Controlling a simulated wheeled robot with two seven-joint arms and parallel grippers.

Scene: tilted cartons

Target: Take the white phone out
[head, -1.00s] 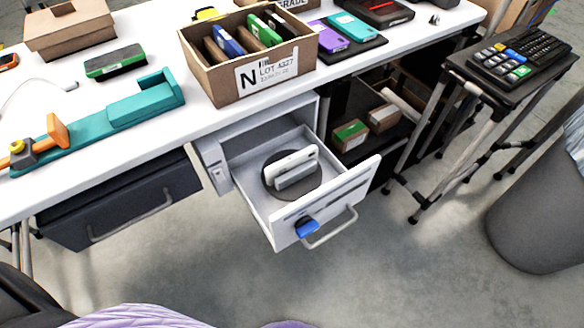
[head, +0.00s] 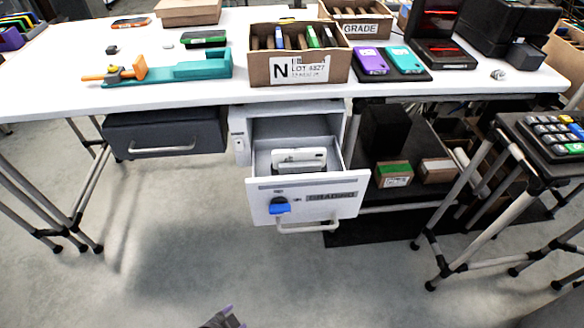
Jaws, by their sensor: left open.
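The white phone (head: 307,155) is inside the open white drawer (head: 305,207) under the table. It leans in a grey holder, and the drawer front hides the lower part. The drawer front has a blue latch, a grey handle and a label. My left gripper (head: 225,317) only just shows at the bottom edge. It is open and empty, well in front of and below the drawer. My right gripper is not in view.
The white table (head: 120,50) carries a carton of phones marked N (head: 300,72), a teal fixture (head: 200,67), and purple and teal phones. A dark closed drawer (head: 165,135) hangs left of the white one. Small boxes (head: 395,174) sit on a right-hand shelf. Floor before the drawers is clear.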

